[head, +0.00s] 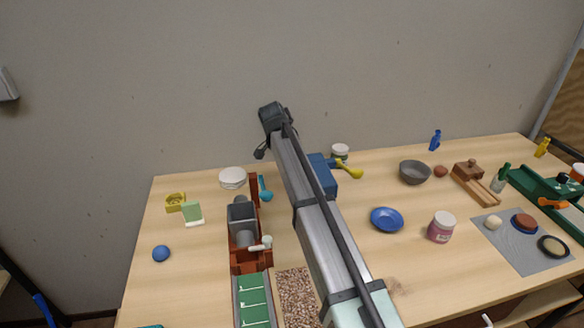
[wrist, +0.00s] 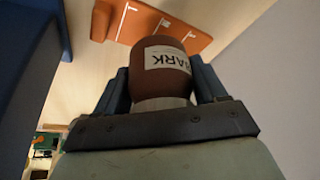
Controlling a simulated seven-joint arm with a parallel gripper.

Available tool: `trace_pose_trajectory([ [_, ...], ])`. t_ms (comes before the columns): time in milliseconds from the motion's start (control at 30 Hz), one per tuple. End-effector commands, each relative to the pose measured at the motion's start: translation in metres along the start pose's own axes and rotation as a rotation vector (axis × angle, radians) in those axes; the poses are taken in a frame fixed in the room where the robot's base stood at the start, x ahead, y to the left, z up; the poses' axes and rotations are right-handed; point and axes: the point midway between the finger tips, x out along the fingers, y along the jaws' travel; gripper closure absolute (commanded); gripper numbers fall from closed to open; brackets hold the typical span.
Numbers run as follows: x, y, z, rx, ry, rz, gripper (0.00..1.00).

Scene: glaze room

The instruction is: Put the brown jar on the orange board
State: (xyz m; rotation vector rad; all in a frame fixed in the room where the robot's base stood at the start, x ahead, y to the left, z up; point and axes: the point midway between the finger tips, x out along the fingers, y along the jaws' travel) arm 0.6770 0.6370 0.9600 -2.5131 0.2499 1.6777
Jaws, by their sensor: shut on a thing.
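In the wrist view the brown jar (wrist: 160,52) sits between the two dark fingers of my gripper (wrist: 162,80), which is shut on it. The jar has a white label with dark lettering that reads upside down, and a pale part at the end nearest the gripper. The orange board (wrist: 185,34), with white lines on it, shows beyond the jar at the top of the wrist view. The jar looks apart from it, though the gap is hard to judge. In the head view my arm hides the gripper and jar, and I cannot pick out the orange board for certain.
A blue block (head: 322,175) stands beside my arm.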

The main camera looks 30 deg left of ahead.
Motion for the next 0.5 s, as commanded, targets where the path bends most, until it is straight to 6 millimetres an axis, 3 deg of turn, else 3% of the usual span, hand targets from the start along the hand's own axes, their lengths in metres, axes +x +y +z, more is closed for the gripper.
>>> trace_pose_trajectory([
  [200,0.024,0.001,0.010,-0.001,0.000,0.001,0.70],
  [500,0.026,0.000,0.011,-0.001,0.001,-0.001,0.70],
])
